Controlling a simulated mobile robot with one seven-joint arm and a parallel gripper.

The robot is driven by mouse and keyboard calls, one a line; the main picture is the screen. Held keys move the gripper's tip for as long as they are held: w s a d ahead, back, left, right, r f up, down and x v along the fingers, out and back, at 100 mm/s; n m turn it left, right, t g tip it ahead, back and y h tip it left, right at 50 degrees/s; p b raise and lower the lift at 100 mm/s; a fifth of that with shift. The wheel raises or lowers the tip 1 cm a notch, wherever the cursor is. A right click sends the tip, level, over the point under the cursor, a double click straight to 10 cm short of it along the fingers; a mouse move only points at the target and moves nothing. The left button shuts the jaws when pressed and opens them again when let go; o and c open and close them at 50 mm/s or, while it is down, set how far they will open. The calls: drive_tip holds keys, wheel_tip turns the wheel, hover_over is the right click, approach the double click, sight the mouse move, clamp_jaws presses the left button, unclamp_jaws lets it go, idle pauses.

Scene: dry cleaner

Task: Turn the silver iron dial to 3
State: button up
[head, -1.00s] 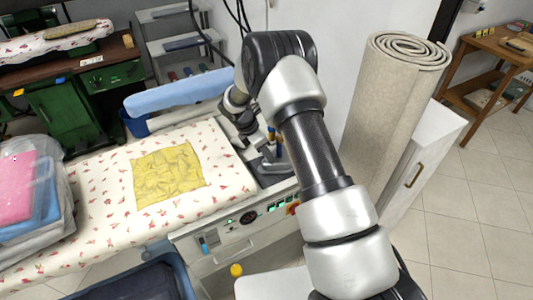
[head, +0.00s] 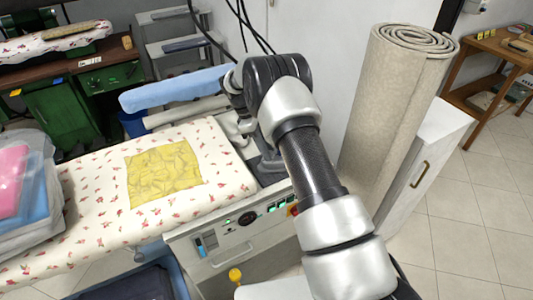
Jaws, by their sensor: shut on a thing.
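The silver iron (head: 266,161) stands on the dark rest at the right end of the padded ironing table (head: 95,200). Only its lower grey part shows beside my arm. My gripper (head: 246,126) is partly visible, pointing down just above the iron, with my wrist and forearm covering most of it. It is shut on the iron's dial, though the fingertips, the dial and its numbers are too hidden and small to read.
A yellow cloth (head: 164,174) lies flat on the table, and bagged folded clothes (head: 25,190) sit at its left end. A control panel (head: 230,235) is on the table's front. A light blue sleeve board (head: 175,90) is behind. A rolled carpet (head: 390,110) stands right of my arm.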

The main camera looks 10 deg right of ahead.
drive_tip(key=shift+w+m+g+y+b, duration=0.15)
drive_tip(key=shift+m+g+y+b, duration=0.25)
drive_tip(key=shift+m, duration=1.2)
drive_tip(key=o, duration=1.1)
drive_tip(key=shift+c, duration=0.2)
